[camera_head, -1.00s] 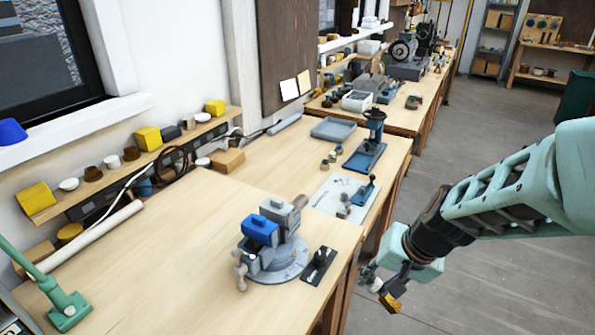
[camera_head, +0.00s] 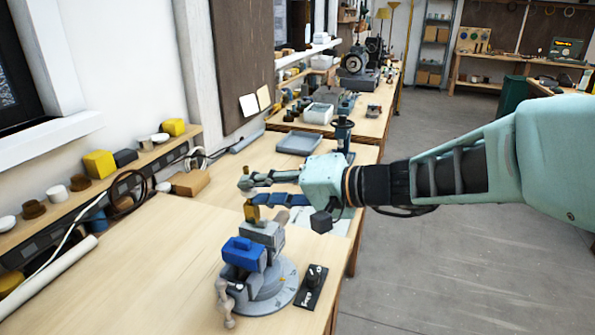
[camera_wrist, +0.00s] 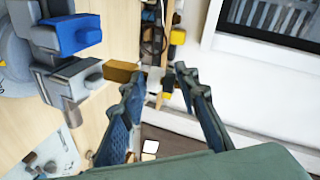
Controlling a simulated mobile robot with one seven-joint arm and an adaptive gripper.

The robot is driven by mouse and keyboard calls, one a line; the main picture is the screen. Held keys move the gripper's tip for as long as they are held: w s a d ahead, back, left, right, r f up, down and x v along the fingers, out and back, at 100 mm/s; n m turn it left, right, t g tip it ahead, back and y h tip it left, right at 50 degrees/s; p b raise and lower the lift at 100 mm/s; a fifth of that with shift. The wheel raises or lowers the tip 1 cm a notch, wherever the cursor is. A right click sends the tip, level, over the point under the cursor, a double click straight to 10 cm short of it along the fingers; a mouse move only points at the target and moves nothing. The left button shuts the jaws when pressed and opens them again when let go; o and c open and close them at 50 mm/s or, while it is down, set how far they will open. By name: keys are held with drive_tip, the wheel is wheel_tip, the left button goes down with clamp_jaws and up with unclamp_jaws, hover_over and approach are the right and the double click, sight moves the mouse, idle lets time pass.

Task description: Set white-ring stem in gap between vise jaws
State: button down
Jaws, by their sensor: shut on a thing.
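My gripper (camera_head: 249,190) is shut on the stem, above the table at the far side of the vise. A brass-coloured end (camera_head: 251,213) of the stem hangs below the fingers. In the wrist view my gripper (camera_wrist: 158,73) shows with the brass end (camera_wrist: 121,71) sticking out past the left finger. The vise has a blue-topped jaw (camera_head: 243,253) and a grey jaw (camera_head: 262,234) on a round base (camera_head: 275,287). It also shows in the wrist view, with its blue block (camera_wrist: 72,34) at upper left. The stem is apart from the gap.
A grey tray (camera_head: 298,143) and a cardboard box (camera_head: 190,182) stand behind. A wall shelf (camera_head: 85,200) carries small parts and cables. The table left of the vise is clear.

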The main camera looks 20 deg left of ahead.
drive_tip(key=shift+w+a+r, duration=0.15)
drive_tip(key=shift+a+r, duration=0.15)
drive_tip(key=shift+r, duration=0.05)
drive_tip(key=shift+f, duration=0.1)
